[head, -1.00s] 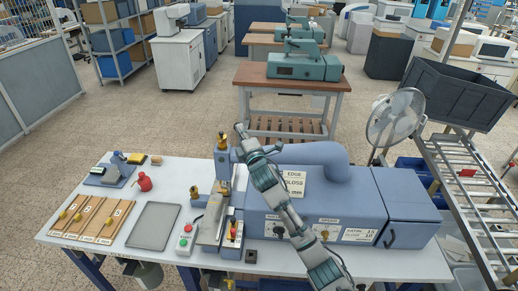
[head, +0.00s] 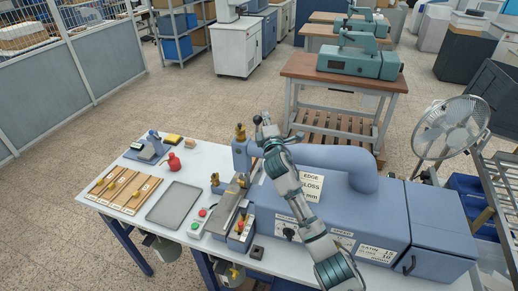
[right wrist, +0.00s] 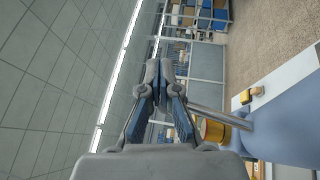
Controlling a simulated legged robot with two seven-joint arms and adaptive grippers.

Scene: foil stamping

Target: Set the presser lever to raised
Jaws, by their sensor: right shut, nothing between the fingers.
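The blue foil-stamping machine (head: 340,205) stands on the white table. Its presser lever shows as a dark ball knob (head: 257,119) just right of the brass cap (head: 240,131). In the right wrist view a metal rod, apparently the lever (right wrist: 222,117), slants from the blue body toward my fingers; its end there is hidden. My right gripper (head: 266,122) is above the machine, shut and empty, close beside the knob; I cannot tell if they touch. In the right wrist view its fingers (right wrist: 159,72) are together. My left gripper is out of view.
A grey tray (head: 174,204), wooden strips (head: 122,190), a red bottle (head: 171,162) and a small blue device (head: 150,148) lie to the left. A fan (head: 450,130) stands at the right.

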